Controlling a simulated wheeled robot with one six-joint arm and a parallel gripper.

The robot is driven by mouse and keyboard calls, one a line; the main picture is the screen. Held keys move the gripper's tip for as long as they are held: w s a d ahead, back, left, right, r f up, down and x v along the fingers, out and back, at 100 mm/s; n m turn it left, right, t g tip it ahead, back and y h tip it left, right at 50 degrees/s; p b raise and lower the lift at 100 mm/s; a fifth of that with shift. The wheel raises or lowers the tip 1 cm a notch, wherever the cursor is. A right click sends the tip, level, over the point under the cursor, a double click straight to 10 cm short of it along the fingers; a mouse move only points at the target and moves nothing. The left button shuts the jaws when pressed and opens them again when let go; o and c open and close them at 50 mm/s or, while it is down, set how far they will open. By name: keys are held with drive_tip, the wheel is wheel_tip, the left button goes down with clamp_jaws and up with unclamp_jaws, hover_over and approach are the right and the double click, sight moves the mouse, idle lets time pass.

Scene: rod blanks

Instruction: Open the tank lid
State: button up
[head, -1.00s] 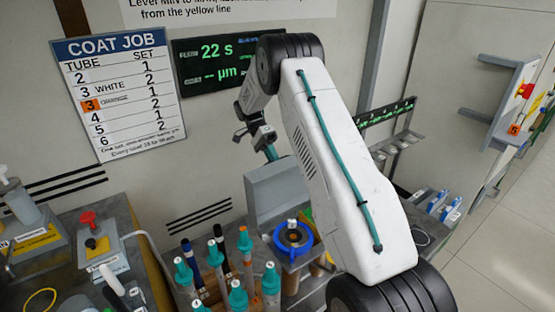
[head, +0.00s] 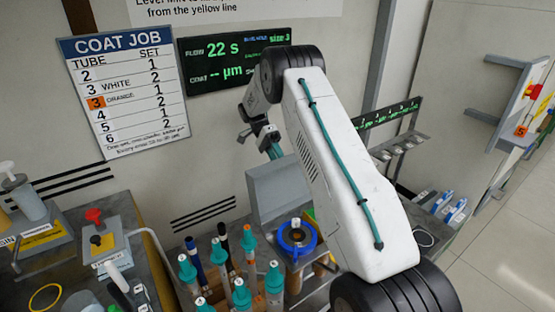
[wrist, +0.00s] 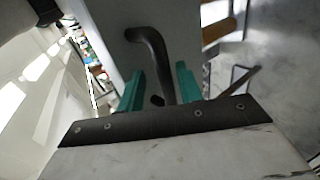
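In the wrist view, a dark curved handle (wrist: 155,55) stands out from a plain grey panel (wrist: 123,50), which looks like part of the tank lid. My gripper (wrist: 160,82) has its two teal fingers apart, one on each side of the handle. The handle's lower end lies between them, and I see no clear contact. In the head view, a grey box-like panel (head: 278,192) stands behind my white arm. My arm hides its right side. I cannot tell whether the lid is raised.
A blue ring fixture (head: 296,238) sits in front of the grey panel. Several teal-capped tubes (head: 241,295) stand at the lower middle. A pump bottle (head: 25,200) and a red-knobbed device (head: 100,240) are at left. A display (head: 230,60) hangs on the wall.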

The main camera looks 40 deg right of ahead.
wheel_tip(320, 180, up, 4)
drive_tip(key=shift+s+f, duration=0.1)
drive_tip(key=shift+s, duration=0.05)
drive_tip(key=s+a, duration=0.2)
drive_tip(key=s, duration=0.5)
drive_tip(key=s+a+r, duration=0.1)
drive_tip(key=s+a, duration=0.1)
drive_tip(key=s, duration=0.6)
drive_tip(key=shift+a, duration=0.35)
drive_tip(key=shift+r, duration=0.1)
